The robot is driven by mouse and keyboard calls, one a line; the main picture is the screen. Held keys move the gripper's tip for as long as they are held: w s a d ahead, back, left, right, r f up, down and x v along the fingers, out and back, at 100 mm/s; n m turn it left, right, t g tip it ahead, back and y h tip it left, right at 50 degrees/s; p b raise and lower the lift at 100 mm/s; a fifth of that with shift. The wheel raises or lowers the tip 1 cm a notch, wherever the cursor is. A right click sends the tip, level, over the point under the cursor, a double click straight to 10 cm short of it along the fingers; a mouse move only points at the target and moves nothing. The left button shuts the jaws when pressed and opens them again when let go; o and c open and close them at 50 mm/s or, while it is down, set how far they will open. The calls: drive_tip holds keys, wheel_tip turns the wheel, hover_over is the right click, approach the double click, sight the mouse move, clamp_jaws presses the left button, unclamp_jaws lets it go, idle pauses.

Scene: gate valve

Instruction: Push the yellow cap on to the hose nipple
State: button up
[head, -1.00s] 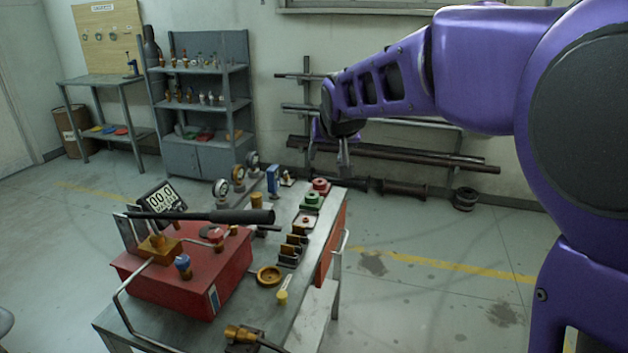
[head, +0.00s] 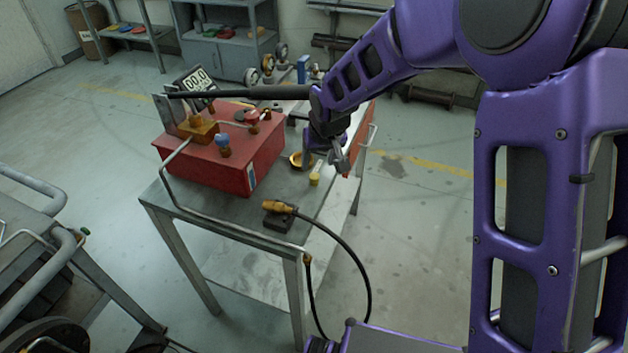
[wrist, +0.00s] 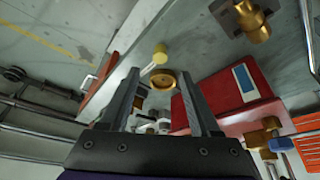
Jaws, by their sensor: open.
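The small yellow cap (head: 314,180) sits on the bench top near its right edge, right of the red box. In the wrist view the cap (wrist: 159,52) lies just beyond the fingertips, roughly between their lines. The brass hose nipple (head: 278,206) is on a dark block at the bench's front, with a black hose leading from it. A brass fitting, apparently this nipple (wrist: 253,22), also shows at the top of the wrist view. My gripper (head: 338,161) is open and empty, above the bench close to the cap. The wrist view shows its two fingers (wrist: 158,76) apart.
A red box (head: 215,160) with gauge and fittings stands left of the cap. A long black-gripped lever (head: 250,93) extends over it, passing close to my arm. A brass dish (head: 296,160) lies behind the cap. Bare bench top (head: 235,207) surrounds the nipple block.

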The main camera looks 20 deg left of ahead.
sight(315, 176)
drive_tip(key=b+x, duration=0.1)
drive_tip(key=x, duration=0.7)
drive_tip(key=shift+f, duration=0.1)
clamp_jaws()
